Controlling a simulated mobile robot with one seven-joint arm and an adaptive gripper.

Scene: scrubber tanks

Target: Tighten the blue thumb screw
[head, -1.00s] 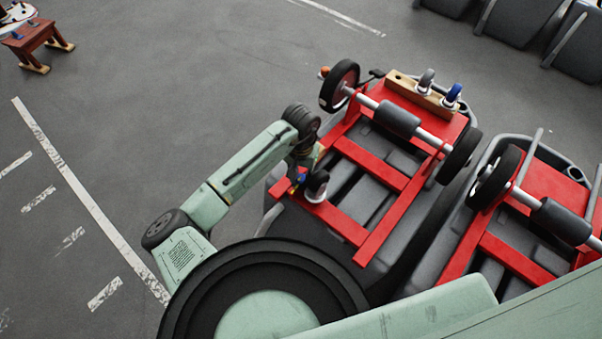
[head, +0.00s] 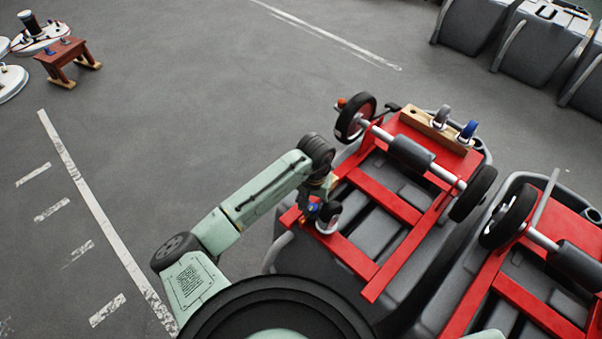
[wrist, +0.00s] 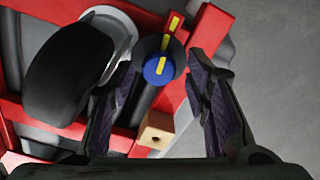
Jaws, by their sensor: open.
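The blue thumb screw (wrist: 159,69) has a round blue head with a yellow mark across it. In the wrist view it sits in the gap between my two fingers, with no clear contact on either side. A red strip with yellow marks lies just above it in that view. My gripper (wrist: 162,78) is open, one finger on each side of the screw. In the head view a small blue spot (head: 313,208) shows at the red frame's near left corner, under my gripper (head: 317,196), which partly hides this area.
A dark caster wheel (wrist: 72,75) is close left of my fingers. A wooden block (wrist: 156,133) lies below the screw in the wrist view. The red frame (head: 385,192) sits on a grey tank, with a second tank to the right.

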